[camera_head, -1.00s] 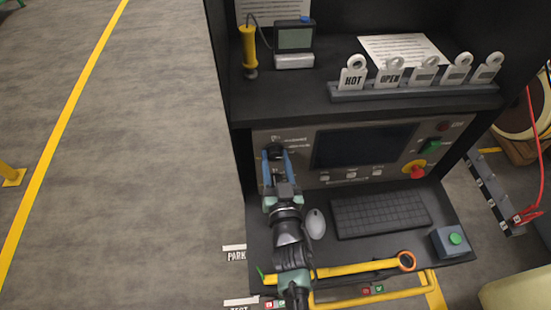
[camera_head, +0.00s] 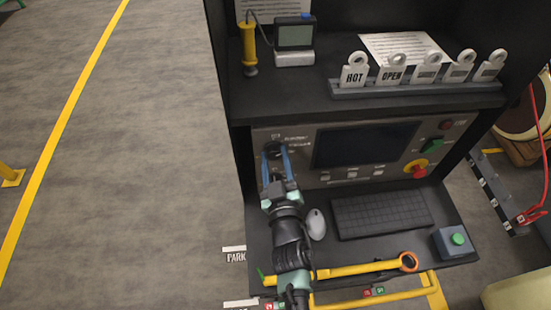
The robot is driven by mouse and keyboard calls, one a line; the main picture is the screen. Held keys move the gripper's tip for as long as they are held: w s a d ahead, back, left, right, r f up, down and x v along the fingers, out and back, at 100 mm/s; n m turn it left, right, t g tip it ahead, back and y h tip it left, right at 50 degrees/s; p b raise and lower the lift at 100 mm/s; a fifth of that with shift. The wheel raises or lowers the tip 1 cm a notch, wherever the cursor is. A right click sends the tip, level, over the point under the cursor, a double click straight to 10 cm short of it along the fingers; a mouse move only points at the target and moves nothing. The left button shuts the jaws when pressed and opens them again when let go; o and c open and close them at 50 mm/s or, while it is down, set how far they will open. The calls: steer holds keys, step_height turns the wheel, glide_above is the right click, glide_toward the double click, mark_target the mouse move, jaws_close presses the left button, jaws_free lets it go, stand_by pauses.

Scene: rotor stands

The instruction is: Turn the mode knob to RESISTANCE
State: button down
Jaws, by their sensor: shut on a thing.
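The mode knob (camera_head: 274,150) is a black round knob at the upper left of the grey console panel (camera_head: 310,181). My gripper (camera_head: 275,158) reaches it from below, with its two blue fingers on either side of the knob, shut on it. The fingers and my wrist cover part of the knob and the panel below it. Small labels sit around the knob, too small to read, so I cannot tell which mode it points to.
A dark screen (camera_head: 365,145), a red emergency button (camera_head: 419,169) and a green switch (camera_head: 432,146) are right of the knob. A mouse (camera_head: 315,225) and keyboard (camera_head: 381,214) lie on the shelf below. Hanging tags (camera_head: 393,71) stand above. Open floor is left.

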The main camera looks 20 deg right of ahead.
steer(key=shift+n, duration=1.2)
steer(key=shift+c, duration=1.8)
jaws_free()
steer(key=shift+s+b, duration=0.1)
steer(key=shift+b, duration=0.2)
steer(key=shift+s+a+f+b, duration=0.2)
steer(key=shift+s+b, duration=0.1)
steer(key=shift+s, duration=0.25)
steer(key=b+v, duration=0.4)
steer(key=v, duration=0.7)
steer(key=shift+s+r, duration=0.2)
steer(key=shift+s, duration=0.15)
